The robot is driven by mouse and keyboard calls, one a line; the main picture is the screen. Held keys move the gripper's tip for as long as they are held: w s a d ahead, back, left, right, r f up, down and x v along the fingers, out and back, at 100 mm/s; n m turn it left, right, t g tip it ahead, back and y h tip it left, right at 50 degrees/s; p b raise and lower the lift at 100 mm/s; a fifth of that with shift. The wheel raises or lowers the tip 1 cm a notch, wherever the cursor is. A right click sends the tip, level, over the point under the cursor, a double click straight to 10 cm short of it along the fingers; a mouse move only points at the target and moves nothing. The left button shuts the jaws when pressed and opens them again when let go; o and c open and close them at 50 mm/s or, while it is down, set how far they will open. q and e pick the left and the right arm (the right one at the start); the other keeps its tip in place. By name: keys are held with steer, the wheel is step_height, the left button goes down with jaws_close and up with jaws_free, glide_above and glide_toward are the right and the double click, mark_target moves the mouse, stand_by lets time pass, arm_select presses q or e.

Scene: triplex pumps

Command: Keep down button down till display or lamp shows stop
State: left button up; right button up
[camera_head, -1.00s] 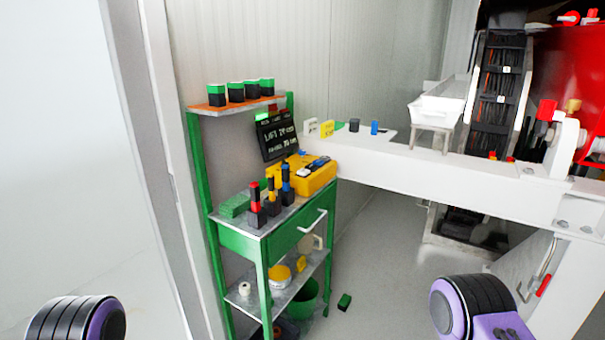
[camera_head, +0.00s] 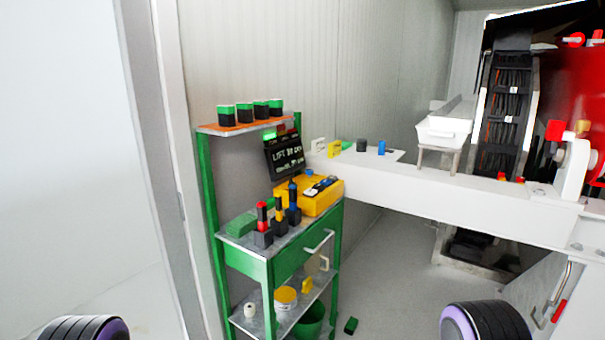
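A black display (camera_head: 285,158) with pale text stands tilted at the back of the green cart; its top line starts with "LIFT", the rest is too small to read surely. A green lamp (camera_head: 269,134) glows above its upper left corner, with a reddish part beside it. A yellow box (camera_head: 322,200) lies on the cart in front of the display, with dark and blue items on top. I cannot make out which part is the down button. Only purple and black links of my two arms show at the bottom edge; both grippers are out of view.
The green cart (camera_head: 246,262) carries several black-based tools and a green block (camera_head: 240,225). An orange shelf (camera_head: 222,129) holds several green-topped black items. A white beam (camera_head: 450,184) extends right.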

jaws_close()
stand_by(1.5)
